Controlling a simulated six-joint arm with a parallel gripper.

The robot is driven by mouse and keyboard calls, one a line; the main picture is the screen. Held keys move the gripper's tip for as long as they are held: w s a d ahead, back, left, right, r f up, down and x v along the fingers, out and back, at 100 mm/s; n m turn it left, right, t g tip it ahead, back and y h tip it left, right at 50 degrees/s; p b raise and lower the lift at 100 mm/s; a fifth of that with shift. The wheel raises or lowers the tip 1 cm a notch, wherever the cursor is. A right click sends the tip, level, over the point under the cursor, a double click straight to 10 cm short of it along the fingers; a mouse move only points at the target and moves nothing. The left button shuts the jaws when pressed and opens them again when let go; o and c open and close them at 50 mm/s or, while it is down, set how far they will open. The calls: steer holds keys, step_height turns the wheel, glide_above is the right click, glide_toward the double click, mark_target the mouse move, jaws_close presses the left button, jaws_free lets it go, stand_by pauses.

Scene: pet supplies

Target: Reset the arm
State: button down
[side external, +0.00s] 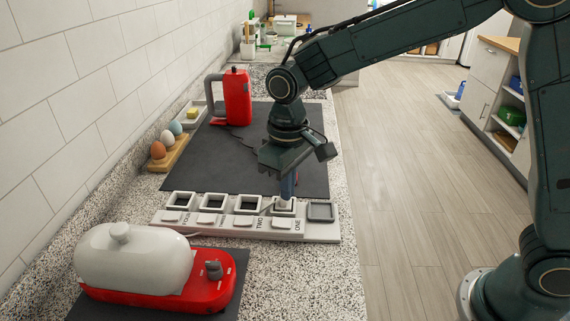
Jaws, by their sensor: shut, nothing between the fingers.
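My gripper (287,196) points straight down at the front of the dark mat. It is shut, with nothing visible held. Its fingertips are at the square white frame above the label ONE on a pale panel (255,233). I cannot tell whether the tips touch the frame or are just above it. The panel carries a row of several square frames with dark insides, with small tabs and labels such as ONE and FOUR in front. A grey square (320,211) lies at the panel's right end.
A red jug (237,98) stands on the dark mat (215,165) behind my gripper. A wooden holder with eggs (166,156) and a white tray (193,117) stand along the wall. A white-domed red appliance (205,292) is at front left. The right counter edge drops to floor.

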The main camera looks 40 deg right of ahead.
steer(key=shift+d+r, duration=0.1)
steer(key=s+d+r+m+t, duration=0.2)
steer(key=s+d+r+t, duration=0.2)
steer(key=s+d+r, duration=0.9)
steer(key=s+d+f+m+t, duration=0.1)
steer(key=s+d+f, duration=0.1)
steer(key=s, duration=0.7)
steer(key=shift+s+d+t, duration=0.3)
steer(key=shift+d, duration=0.05)
steer(key=shift+f, duration=0.1)
stand_by(0.5)
